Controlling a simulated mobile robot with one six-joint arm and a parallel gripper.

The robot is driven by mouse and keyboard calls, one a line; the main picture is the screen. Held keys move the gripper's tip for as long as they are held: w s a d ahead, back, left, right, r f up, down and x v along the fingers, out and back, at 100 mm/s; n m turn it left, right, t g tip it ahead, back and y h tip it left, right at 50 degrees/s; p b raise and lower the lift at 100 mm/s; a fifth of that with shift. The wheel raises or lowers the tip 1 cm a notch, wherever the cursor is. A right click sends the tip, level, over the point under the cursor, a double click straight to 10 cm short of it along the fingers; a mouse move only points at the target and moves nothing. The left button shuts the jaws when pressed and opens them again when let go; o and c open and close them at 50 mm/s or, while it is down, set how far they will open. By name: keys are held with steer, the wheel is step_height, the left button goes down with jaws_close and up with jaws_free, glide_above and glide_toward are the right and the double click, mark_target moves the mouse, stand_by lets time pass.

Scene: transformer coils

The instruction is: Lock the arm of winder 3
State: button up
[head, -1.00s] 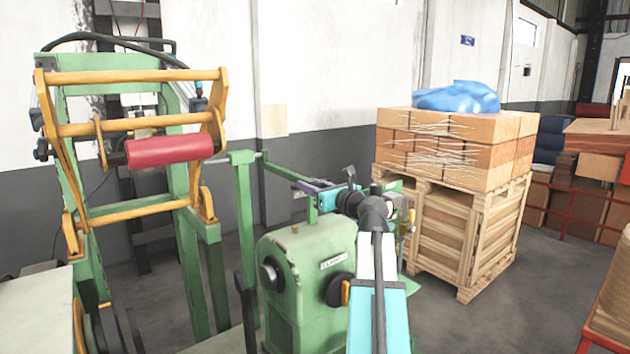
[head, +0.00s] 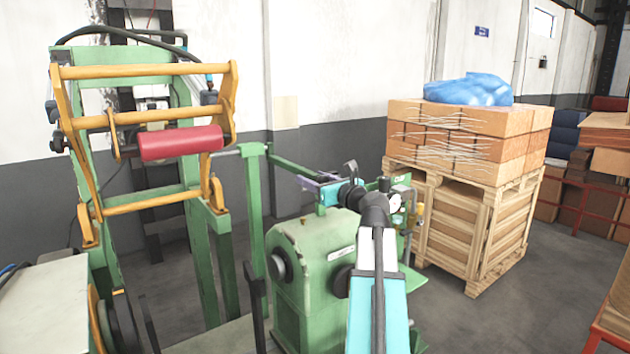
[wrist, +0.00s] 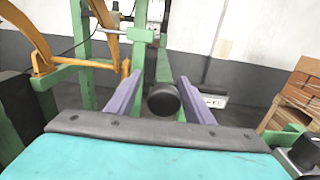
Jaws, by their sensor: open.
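A green winder (head: 310,262) with a grey round hub stands in front of me in the head view; the text on its plate is too small to read. A green horizontal bar (head: 290,170) runs behind it from a green post. My gripper (head: 310,184), with purple fingers, is above and behind the green housing, near this bar. In the wrist view my gripper (wrist: 160,98) is open, its fingers spread. A dark round knob (wrist: 163,100) shows between the fingers in the picture. I cannot tell whether they touch it. The bar's far end is partly hidden by my arm.
A green stand with a yellow frame (head: 140,120) and red roller (head: 180,143) rises at left. A wooden crate (head: 455,220) carrying bricks (head: 460,140) stands at right. A pale table top (head: 45,305) is at lower left. Grey floor is open at right.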

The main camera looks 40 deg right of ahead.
steer(key=s+a+b, duration=0.2)
steer(key=s+b, duration=0.1)
steer(key=s, duration=1)
steer(key=shift+s+b, duration=0.3)
steer(key=shift+s, duration=0.05)
steer(key=shift+r, duration=0.15)
